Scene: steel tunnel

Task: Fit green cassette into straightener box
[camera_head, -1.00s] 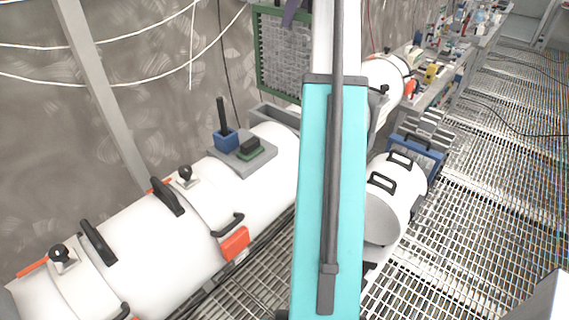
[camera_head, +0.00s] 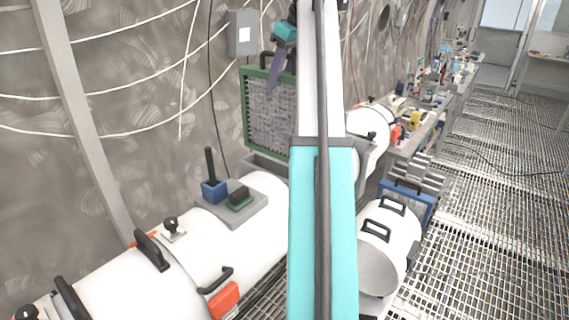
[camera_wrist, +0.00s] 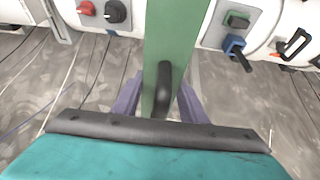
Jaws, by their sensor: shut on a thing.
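The green cassette (camera_head: 270,118) is a green frame around a grey mesh panel. It hangs upright above a grey open-topped box (camera_head: 262,165) in the white tunnel, apparently the straightener box. My arm hides the right part of both, and I cannot tell whether the cassette's lower edge is inside the box. My gripper (camera_head: 274,80), with purple fingers, is shut on the handle at the cassette's top. In the wrist view the fingers (camera_wrist: 160,102) close around the dark handle (camera_wrist: 163,88), and the green top edge (camera_wrist: 178,40) runs away from me. The box is not clear there.
White tunnel sections (camera_head: 255,225) with black handles run along the wall. A grey plate (camera_head: 232,205) left of the box carries a blue block (camera_head: 213,191) and a small green-black piece (camera_head: 239,197). A white cylinder (camera_head: 388,240) stands right of my arm. Grating floor lies open at right.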

